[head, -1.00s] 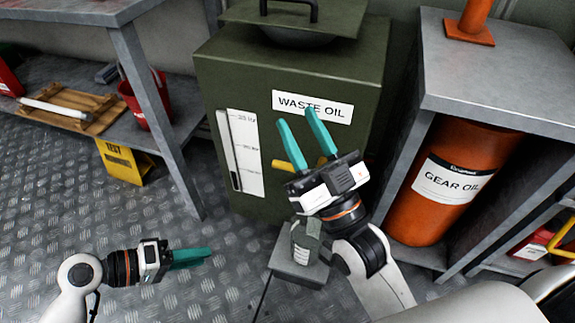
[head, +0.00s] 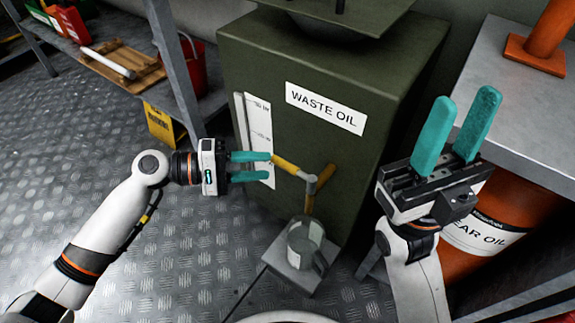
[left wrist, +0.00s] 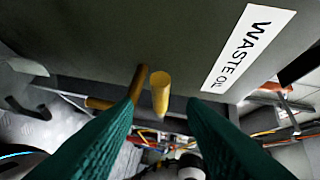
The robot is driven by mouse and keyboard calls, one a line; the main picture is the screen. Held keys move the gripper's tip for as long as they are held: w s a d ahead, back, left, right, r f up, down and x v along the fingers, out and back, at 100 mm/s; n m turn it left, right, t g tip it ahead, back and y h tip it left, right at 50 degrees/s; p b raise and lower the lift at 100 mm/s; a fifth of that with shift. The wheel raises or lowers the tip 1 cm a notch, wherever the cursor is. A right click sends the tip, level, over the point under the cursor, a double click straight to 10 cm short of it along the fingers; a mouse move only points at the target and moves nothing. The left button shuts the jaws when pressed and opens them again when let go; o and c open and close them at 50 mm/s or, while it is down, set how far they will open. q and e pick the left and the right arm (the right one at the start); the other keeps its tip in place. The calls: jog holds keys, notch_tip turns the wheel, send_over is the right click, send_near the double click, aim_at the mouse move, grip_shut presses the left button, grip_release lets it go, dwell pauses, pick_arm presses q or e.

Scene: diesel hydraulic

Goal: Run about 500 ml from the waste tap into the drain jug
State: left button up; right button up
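The waste tap (head: 310,182) sticks out from the green waste oil tank (head: 300,65), with yellow bars around a grey hub. The drain jug (head: 305,243), clear with a handle, stands upright below the tap; its liquid level is hard to tell. My left gripper (head: 269,166) is open, its teal fingertips at the end of the left yellow bar, with no clear grip. In the left wrist view a yellow bar end (left wrist: 160,92) shows ahead between the parted fingers. My right gripper (head: 466,97) is open and empty, raised right of the tank.
The jug stands on a low grey stand (head: 278,248). A level gauge (head: 257,125) is on the tank front. An orange gear oil drum (head: 485,240) sits under the right bench (head: 535,165). Left is a shelf with a red bucket (head: 190,70) and yellow sign (head: 160,125). Floor at left is clear.

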aim_at(278, 165)
pick_arm(q)
jog(key=d, duration=0.4)
jog(key=w+d+b, duration=0.1)
jog(key=shift+d+f, duration=0.4)
jog(key=shift+c, duration=0.6)
grip_shut()
